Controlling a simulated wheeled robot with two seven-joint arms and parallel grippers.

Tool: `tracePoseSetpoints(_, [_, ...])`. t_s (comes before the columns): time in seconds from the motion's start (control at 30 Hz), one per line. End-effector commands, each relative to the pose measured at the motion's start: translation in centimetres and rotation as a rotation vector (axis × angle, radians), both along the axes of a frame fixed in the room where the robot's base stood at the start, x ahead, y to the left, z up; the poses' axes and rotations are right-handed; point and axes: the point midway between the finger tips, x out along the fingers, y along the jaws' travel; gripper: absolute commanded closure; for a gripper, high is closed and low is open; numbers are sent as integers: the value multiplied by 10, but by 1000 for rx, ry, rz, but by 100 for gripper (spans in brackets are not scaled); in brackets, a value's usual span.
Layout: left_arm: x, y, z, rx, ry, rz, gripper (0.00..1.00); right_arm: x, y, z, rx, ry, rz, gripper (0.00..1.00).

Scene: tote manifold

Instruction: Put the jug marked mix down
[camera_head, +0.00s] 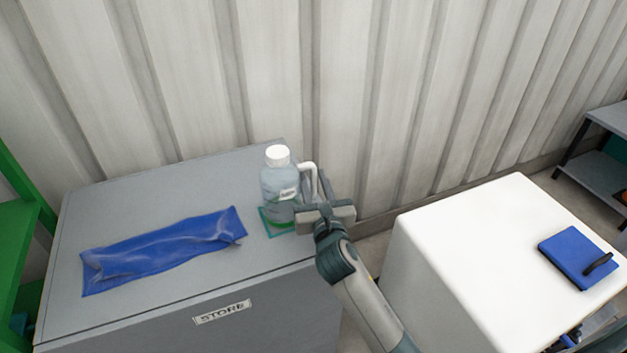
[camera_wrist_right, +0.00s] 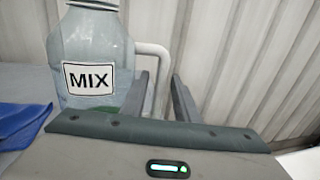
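The jug marked MIX (camera_head: 279,184) is clear and upright, with a white cap and a white side handle (camera_head: 307,172). It is at the back right of the grey STORE cabinet top, over a small green mat (camera_head: 272,229); I cannot tell for sure whether its base touches the mat. Its MIX label (camera_wrist_right: 89,79) shows in the right wrist view. My right gripper (camera_head: 324,190) is at the handle, with one finger on each side of it (camera_wrist_right: 160,97). Whether the fingers press on the handle is unclear. My left gripper is out of view.
A blue crumpled pouch (camera_head: 163,250) lies on the cabinet top (camera_head: 165,193), left of the jug. A corrugated wall (camera_head: 340,90) stands close behind. A white block (camera_head: 475,250) with a blue item (camera_head: 577,257) on it is to the right. Grey shelves (camera_head: 600,175) stand at far right.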

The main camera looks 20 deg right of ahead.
Motion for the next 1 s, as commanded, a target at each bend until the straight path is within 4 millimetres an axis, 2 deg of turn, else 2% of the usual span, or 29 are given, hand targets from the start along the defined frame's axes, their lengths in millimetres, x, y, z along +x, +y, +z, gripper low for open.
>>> tracePoseSetpoints(0.13, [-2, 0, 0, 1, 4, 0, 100, -1, 0, 3, 0, 0, 1, 72])
tracePoseSetpoints(0.27, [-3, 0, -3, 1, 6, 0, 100, -12, 2, 2, -1, 1, 0, 72])
tracePoseSetpoints(0.37, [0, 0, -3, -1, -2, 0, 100, -25, 4, 2, -1, 0, 1, 72])
tracePoseSetpoints(0.8, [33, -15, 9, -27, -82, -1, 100, -98, 17, 2, 1, 1, 2, 72])
tracePoseSetpoints(1.0, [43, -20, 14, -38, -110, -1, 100, -115, 19, 2, 0, 1, 1, 72])
